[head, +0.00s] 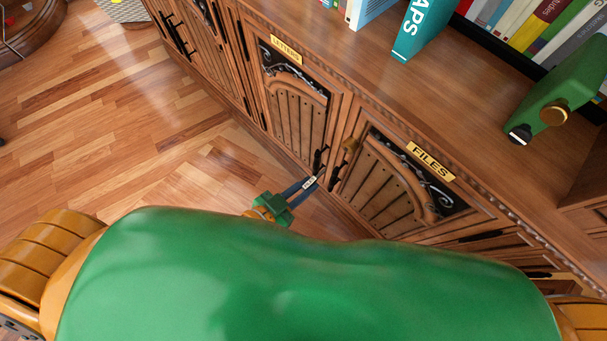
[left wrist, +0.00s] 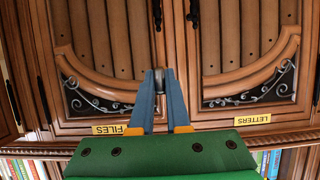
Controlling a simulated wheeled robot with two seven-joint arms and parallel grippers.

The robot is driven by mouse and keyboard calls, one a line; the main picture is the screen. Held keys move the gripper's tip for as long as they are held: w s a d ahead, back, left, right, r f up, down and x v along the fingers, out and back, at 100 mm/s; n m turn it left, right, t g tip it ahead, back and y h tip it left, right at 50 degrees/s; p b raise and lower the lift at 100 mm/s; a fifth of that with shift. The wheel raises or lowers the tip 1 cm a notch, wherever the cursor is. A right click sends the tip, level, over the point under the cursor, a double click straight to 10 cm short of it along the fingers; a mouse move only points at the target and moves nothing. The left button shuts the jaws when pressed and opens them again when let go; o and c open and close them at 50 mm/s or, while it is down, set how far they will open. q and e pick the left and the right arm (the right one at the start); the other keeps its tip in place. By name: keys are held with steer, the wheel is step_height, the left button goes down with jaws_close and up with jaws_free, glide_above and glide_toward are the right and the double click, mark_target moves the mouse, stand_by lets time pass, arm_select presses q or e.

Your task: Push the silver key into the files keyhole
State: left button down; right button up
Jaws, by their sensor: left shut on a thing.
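My left gripper (head: 316,180) is low in front of the cabinet, by the dark handles between the LETTERS and FILES doors. In the left wrist view its blue fingers (left wrist: 160,78) are shut on a small grey piece (left wrist: 159,84), seemingly the silver key, mostly hidden between them. The FILES door (head: 378,188) is closed, with its yellow label (head: 431,162) above. The fingertips overlap that door's edge in the wrist view; contact cannot be told. I cannot make out the files keyhole. My right gripper is not in view.
The LETTERS door (head: 296,118) is closed beside the FILES door. Above, the counter (head: 440,95) holds a teal book (head: 420,28), a row of books (head: 540,25) and a green object with a brass knob (head: 570,85). The wooden floor (head: 130,120) at left is clear.

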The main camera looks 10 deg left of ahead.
mark_target(324, 170)
arm_select(q)
steer(key=shift+w+d, duration=0.85)
steer(key=shift+w, duration=0.35)
steer(key=shift+w+d, duration=0.85)
steer(key=shift+w, duration=0.3)
steer(key=shift+p, duration=0.4)
steer(key=shift+w+d, duration=0.15)
steer(key=shift+w, duration=0.1)
steer(key=shift+w+d, duration=0.2)
steer(key=shift+w, duration=0.05)
steer(key=shift+w+d+b, duration=0.35)
steer(key=shift+w+d, duration=0.35)
steer(key=shift+w, duration=0.3)
steer(key=c, duration=0.8)
jaws_free()
steer(key=p+v, duration=0.1)
steer(key=v, duration=0.6)
steer(key=shift+s+p, duration=0.1)
steer(key=shift+p, duration=0.3)
